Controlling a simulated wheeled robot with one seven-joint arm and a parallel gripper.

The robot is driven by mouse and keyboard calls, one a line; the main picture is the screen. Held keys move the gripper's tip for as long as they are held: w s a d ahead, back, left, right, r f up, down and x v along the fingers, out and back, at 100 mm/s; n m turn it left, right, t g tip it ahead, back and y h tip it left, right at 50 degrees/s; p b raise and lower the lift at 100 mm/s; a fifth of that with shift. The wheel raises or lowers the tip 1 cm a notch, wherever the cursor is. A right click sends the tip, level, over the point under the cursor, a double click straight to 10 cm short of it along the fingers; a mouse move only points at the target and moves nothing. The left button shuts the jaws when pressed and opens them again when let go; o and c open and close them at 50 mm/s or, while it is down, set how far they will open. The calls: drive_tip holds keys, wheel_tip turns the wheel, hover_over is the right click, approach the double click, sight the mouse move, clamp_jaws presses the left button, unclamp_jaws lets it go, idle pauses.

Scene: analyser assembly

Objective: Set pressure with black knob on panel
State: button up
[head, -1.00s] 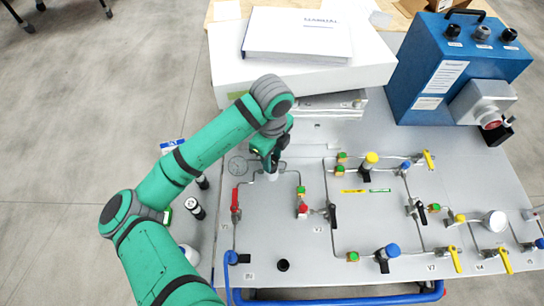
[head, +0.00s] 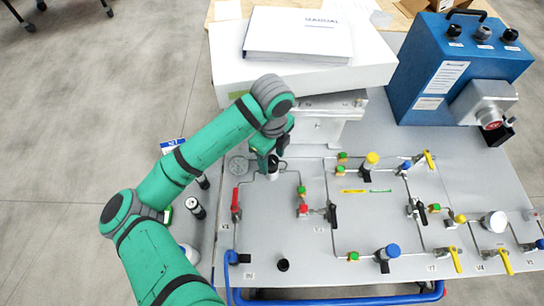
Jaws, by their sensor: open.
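The panel (head: 300,225) is a grey board with pipes, valves and gauges. A small regulator with a black knob (head: 273,163) stands on its upper left part, right of a round pressure gauge (head: 238,165). My gripper (head: 270,157) comes down from above and is open at this knob. One finger shows to its left. The other finger is partly hidden, and I cannot tell whether either touches the knob. Another round black part (head: 283,265) sits near the panel's front edge, away from the gripper.
A red-handled valve (head: 235,202) and a red-and-green fitting (head: 302,209) stand in front of the gripper. A white box with a manual (head: 297,34) is behind it. A blue box (head: 463,60) with black knobs stands at the back right. Bottles (head: 196,208) stand beside my arm.

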sight(272, 160)
wheel_tip(272, 160, up, 11)
idle(0.5)
drive_tip(key=shift+f, duration=0.15)
idle(0.4)
